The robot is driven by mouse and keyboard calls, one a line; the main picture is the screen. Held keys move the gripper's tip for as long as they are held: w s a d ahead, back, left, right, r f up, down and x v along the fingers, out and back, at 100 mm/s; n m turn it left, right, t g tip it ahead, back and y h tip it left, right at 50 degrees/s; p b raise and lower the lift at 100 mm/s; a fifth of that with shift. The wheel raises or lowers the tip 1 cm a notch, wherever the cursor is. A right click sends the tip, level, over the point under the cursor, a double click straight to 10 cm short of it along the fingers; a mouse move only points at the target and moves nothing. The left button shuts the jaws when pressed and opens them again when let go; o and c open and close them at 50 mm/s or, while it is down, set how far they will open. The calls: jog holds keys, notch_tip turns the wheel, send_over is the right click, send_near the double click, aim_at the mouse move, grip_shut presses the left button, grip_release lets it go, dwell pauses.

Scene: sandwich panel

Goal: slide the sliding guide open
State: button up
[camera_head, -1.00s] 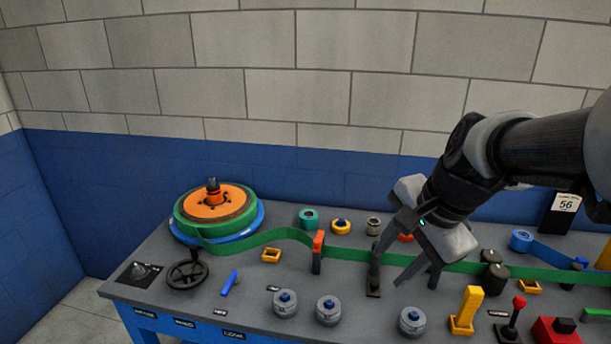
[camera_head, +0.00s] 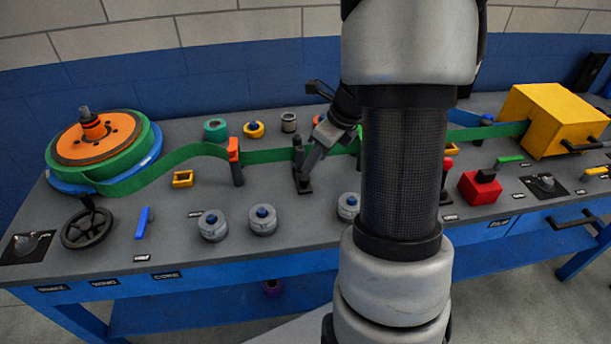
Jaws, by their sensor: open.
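A dark upright post on a small black base (camera_head: 304,185) stands at the front edge of the green band (camera_head: 265,156); it looks like the sliding guide, but no readable label confirms this. My gripper (camera_head: 313,157) is just right of this post, pointing down, with a grey finger close beside it. I cannot tell whether they touch. My gripper is open and appears empty. My own arm crosses the middle of the view and hides the bench right of the gripper, including part of the band.
An orange-topped post (camera_head: 235,160) stands left along the band. The reel (camera_head: 100,140) and handwheel (camera_head: 88,225) are at the left. Grey round knobs (camera_head: 263,219) line the front. A yellow box (camera_head: 550,118) and red block (camera_head: 480,187) are at the right.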

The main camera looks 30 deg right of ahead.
aim_at(305, 177)
jog(key=b+x, duration=0.1)
jog(key=x, duration=0.7)
jog(key=shift+c, duration=0.3)
